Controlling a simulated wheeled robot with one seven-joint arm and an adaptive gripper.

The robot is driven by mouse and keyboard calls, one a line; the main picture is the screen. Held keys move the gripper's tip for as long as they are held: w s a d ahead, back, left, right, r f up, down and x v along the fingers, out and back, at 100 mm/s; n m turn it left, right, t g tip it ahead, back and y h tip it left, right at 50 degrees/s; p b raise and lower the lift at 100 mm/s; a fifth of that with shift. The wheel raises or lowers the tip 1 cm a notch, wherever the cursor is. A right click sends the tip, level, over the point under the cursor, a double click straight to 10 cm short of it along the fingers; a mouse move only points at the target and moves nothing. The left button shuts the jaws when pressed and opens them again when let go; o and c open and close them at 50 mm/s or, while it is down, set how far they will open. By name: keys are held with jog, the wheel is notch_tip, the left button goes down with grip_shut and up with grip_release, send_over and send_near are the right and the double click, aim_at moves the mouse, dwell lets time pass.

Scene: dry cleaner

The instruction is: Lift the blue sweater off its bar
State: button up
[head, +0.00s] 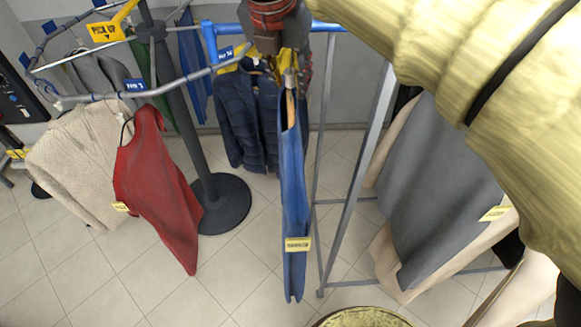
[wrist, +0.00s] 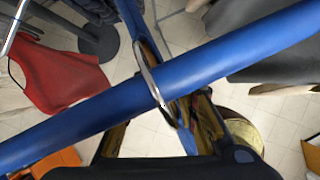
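The blue sweater (head: 293,190) hangs edge-on from a wooden hanger, with a yellow tag on its lower part. Its metal hook (wrist: 150,72) loops over the blue bar (wrist: 225,62) in the wrist view. Part of the sweater shows beyond the bar there as a narrow blue strip (wrist: 131,18). My gripper (head: 287,65) is at the bar, just above the sweater. In the wrist view its fingers (wrist: 161,118) stand apart, one on each side of the hook's line, with pale floor visible between them. Whether a finger touches the hook or hanger is unclear.
A dark blue quilted jacket (head: 245,120) hangs close behind on the left. A red garment (head: 155,185) and a beige one (head: 75,160) hang further left. A grey garment (head: 430,190) hangs on the right beyond grey rack posts. The floor below the sweater is mostly clear.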

jog(key=c, duration=0.6)
grip_shut()
